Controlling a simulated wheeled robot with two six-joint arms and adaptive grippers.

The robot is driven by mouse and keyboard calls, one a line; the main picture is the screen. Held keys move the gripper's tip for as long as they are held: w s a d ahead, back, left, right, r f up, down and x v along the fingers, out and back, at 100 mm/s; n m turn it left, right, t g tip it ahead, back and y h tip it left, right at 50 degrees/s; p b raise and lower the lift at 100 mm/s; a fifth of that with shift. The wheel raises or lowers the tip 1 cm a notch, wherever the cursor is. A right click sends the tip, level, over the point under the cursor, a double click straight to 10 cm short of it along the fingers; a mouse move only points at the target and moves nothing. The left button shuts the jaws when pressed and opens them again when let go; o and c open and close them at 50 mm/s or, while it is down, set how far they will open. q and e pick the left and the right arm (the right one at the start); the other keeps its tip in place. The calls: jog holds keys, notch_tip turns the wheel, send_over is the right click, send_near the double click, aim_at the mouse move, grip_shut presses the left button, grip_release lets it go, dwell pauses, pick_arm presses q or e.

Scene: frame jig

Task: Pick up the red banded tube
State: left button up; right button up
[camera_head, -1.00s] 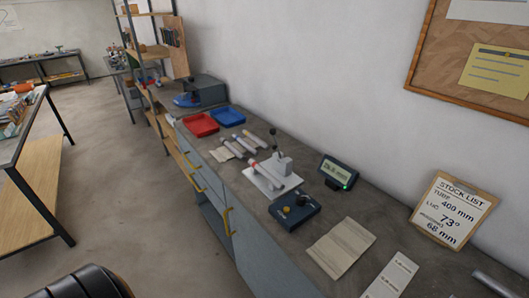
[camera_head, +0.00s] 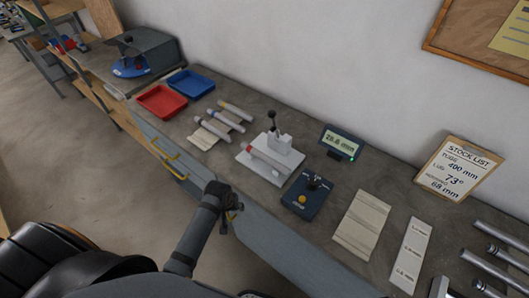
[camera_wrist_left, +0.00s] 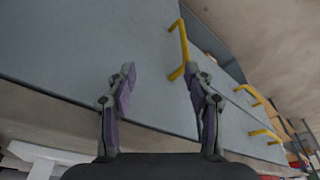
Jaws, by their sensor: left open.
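In the head view, a grey tube with a red band near its left end (camera_head: 268,160) lies on a white fixture (camera_head: 262,172) with a black-knobbed lever, on the bench. Several other banded grey tubes (camera_head: 212,127) lie to its left, partly on a paper sheet. My left gripper (camera_head: 230,204) is in front of the bench, by the drawer fronts, to the left of the fixture and apart from it. In the left wrist view its two fingers (camera_wrist_left: 160,85) stand wide apart with nothing between them. My right gripper is not in view.
A red tray (camera_head: 161,102) and a blue tray (camera_head: 191,83) stand at the bench's left. A dark control box (camera_head: 307,196), a readout (camera_head: 340,143) and paper sheets (camera_head: 362,223) lie to the right. Yellow handles (camera_wrist_left: 178,45) stick out from the cabinet front.

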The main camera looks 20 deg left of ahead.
pick_arm(q)
notch_tip(320, 180, up, 11)
jog(key=w+n+p, duration=0.1)
jog(key=p, duration=0.1)
jog(key=n+h, duration=0.1)
jog(key=n, duration=0.8)
send_near(265, 156)
jog(key=p+x, duration=0.1)
jog(key=x, duration=0.3)
jog(key=shift+w+a+f, duration=0.1)
jog(key=shift+w+a, duration=0.05)
jog(key=shift+w, duration=0.05)
jog(key=x, duration=0.1)
jog(key=p+x, duration=0.2)
jog(key=x, duration=0.1)
jog(key=shift+s, duration=0.3)
jog(key=shift+w+f, duration=0.25)
jog(key=shift+f, duration=0.35)
grip_shut()
